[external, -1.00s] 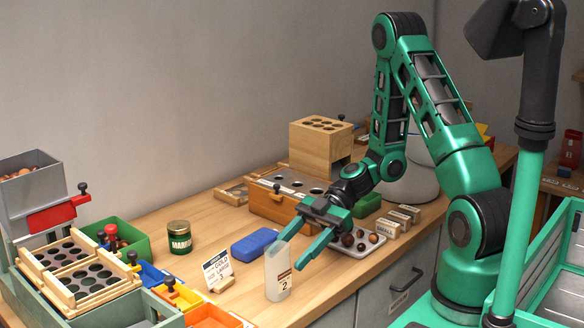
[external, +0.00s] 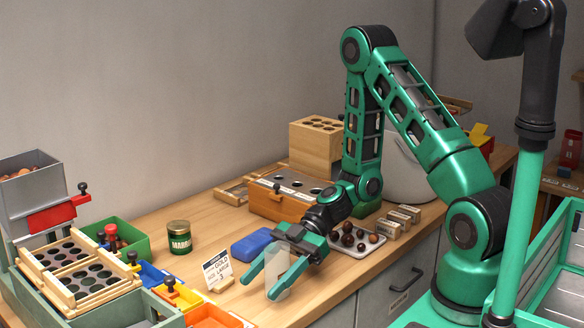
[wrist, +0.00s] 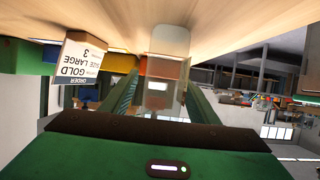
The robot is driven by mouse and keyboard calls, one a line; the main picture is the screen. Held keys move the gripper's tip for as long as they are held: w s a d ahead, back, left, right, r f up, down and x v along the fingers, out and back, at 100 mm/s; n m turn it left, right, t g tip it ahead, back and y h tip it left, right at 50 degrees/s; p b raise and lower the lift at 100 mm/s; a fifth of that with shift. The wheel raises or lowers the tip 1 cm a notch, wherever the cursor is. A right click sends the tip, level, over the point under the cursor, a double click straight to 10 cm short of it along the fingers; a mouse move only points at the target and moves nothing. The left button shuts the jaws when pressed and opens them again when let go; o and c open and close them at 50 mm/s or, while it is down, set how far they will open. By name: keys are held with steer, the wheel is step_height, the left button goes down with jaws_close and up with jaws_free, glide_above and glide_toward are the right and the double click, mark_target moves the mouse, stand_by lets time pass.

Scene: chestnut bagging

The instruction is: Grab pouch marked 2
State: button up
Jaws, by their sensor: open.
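The pouch (external: 277,266) is a translucent whitish packet standing upright near the front edge of the wooden bench. It also shows in the wrist view (wrist: 167,42), ahead of my gripper and between the finger lines. My gripper (external: 258,288) is open, with one green finger on each side of the pouch. In the external view, the near finger crosses the pouch and hides its label. I cannot tell whether either finger touches the pouch.
An order card (external: 217,270) reading GOLD, LARGE, 3 stands just left of the pouch. A blue block (external: 252,244) lies behind. A tray of chestnuts (external: 372,243) and small labelled blocks (external: 404,215) sit to the right. An orange bin (external: 208,316) is front left.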

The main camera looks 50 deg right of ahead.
steer(key=shift+c, duration=0.6)
steer(key=c, duration=1)
